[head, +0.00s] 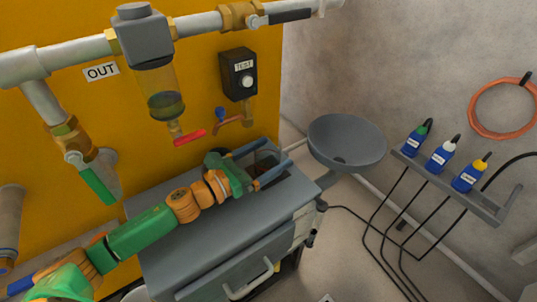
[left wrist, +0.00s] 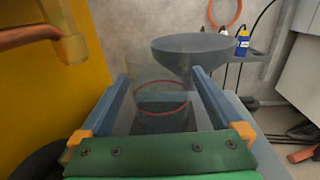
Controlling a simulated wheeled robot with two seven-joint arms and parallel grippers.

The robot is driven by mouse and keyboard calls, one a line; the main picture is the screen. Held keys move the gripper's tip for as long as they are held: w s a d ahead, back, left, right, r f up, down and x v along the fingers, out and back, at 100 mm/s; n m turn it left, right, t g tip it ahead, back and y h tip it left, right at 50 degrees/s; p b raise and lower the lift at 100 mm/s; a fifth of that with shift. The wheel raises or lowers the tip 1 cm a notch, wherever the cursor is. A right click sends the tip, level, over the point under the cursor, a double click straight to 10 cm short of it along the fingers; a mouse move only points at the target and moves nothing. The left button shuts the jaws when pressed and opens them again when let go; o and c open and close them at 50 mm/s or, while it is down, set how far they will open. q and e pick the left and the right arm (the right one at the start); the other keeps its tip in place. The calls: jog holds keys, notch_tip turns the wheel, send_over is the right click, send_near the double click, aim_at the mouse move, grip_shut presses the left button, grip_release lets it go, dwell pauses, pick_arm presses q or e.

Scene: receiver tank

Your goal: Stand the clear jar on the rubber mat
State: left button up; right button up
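The clear jar (left wrist: 162,100) stands between the two fingers of my left gripper in the left wrist view. It is see-through, with a thin red ring around it. In the head view my left gripper (head: 271,166) reaches over the back right part of the grey cart top, its blue fingers spread apart. The fingers are on both sides of the jar, near its walls; whether they press on it I cannot tell. A dark area shows through and below the jar, but I cannot make out the rubber mat for certain. My right gripper is not in view.
The grey cart (head: 230,225) has a mostly clear top. A grey round bowl (head: 346,143) is just beyond it. A sight bowl (head: 164,98) with a red-handled drain (head: 189,138) hangs above. Bottles (head: 441,156) stand on a shelf at right.

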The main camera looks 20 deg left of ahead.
pick_arm(q)
jog(key=shift+r, duration=0.25)
jog(key=v, duration=1.2)
jog(key=shift+f+p, duration=0.1)
jog(key=shift+p, duration=0.2)
jog(key=shift+f, duration=0.1)
